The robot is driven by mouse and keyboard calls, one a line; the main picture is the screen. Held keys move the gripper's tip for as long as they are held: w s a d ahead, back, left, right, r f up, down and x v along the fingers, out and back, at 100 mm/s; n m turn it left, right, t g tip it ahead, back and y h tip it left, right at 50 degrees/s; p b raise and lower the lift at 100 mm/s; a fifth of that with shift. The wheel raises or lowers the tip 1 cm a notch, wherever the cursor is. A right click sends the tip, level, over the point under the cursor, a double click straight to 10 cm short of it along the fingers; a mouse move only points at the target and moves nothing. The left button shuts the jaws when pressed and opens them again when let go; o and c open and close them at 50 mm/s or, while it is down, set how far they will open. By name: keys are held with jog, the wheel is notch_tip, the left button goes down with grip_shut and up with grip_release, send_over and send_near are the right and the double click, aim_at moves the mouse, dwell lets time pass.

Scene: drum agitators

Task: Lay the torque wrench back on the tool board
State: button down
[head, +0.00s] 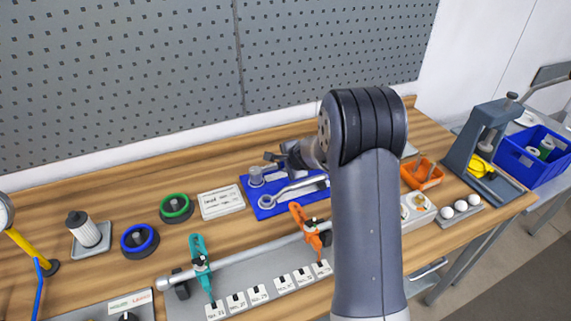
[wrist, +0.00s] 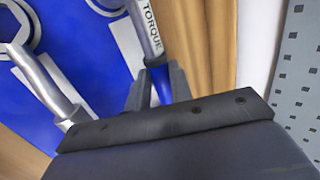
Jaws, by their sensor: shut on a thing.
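The blue tool board (head: 249,190) lies on the wooden bench, partly hidden behind my arm. It also fills much of the wrist view (wrist: 85,45), with white outlines on it. My gripper (head: 276,158) is over the back part of the board, and in the wrist view its fingers (wrist: 156,88) are shut on the torque wrench (wrist: 148,28). The wrench has a grey shaft marked TORQUE and a blue grip. It lies along a white outline, but I cannot tell whether it touches the board. A silver spanner (head: 285,191) lies in front of it, also in the wrist view (wrist: 45,85).
A clamped rail (head: 237,255) with teal and orange clamps runs in front of the board. An orange tray (head: 423,174) and press (head: 485,150) stand at right. A pegboard (head: 190,60) rises behind.

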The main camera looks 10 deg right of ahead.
jog(key=shift+f, duration=0.25)
jog(key=c, duration=1.2)
grip_release()
jog(key=shift+o, duration=0.2)
jog(key=v, duration=1.1)
jog(key=shift+w+f, duration=0.1)
